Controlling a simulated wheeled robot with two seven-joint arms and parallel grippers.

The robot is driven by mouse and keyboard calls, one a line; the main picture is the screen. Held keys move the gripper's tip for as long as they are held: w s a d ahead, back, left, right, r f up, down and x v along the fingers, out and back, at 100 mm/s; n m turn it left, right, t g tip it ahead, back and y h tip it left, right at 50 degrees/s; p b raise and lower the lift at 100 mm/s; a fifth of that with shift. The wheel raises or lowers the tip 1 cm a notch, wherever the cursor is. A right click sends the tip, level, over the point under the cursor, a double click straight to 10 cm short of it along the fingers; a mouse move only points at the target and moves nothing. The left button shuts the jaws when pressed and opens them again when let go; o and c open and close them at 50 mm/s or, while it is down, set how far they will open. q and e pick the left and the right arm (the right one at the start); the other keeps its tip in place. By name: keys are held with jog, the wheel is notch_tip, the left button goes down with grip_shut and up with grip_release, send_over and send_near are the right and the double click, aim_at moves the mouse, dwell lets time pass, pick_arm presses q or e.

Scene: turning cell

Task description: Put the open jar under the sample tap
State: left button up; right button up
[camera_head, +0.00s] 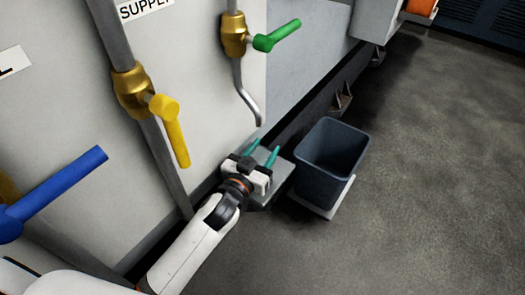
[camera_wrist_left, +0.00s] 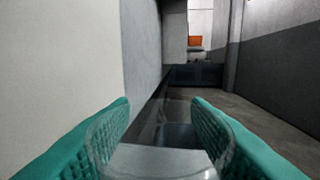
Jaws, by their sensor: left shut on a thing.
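My left gripper (camera_head: 264,151) has teal fingers and is in front of the wall, just below the sample tap's spout in the head view. In the left wrist view its fingers are shut on a clear glass jar (camera_wrist_left: 160,133). The jar's round, open rim shows between them. In the head view the clear jar is too faint to make out. The sample tap (camera_head: 236,38) is a brass valve with a green handle and a thin bent grey spout (camera_head: 250,104). I cannot tell whether the jar is exactly below the spout's end. My right gripper is out of view.
A small grey shelf (camera_head: 285,172) lies under the left gripper and also shows in the left wrist view (camera_wrist_left: 165,163). A dark bin (camera_head: 333,160) stands right of it. Pipes with a yellow handle (camera_head: 171,131) and a blue handle (camera_head: 58,190) stand left. Floor at right is clear.

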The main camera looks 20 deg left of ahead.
pick_arm(q)
jog(key=o, duration=1)
jog(key=shift+f, duration=0.15)
jog(key=shift+s, duration=0.2)
jog(key=p+v, duration=0.1)
jog(key=v, duration=1)
jog(key=shift+s+a, duration=0.1)
jog(key=shift+s, duration=0.25)
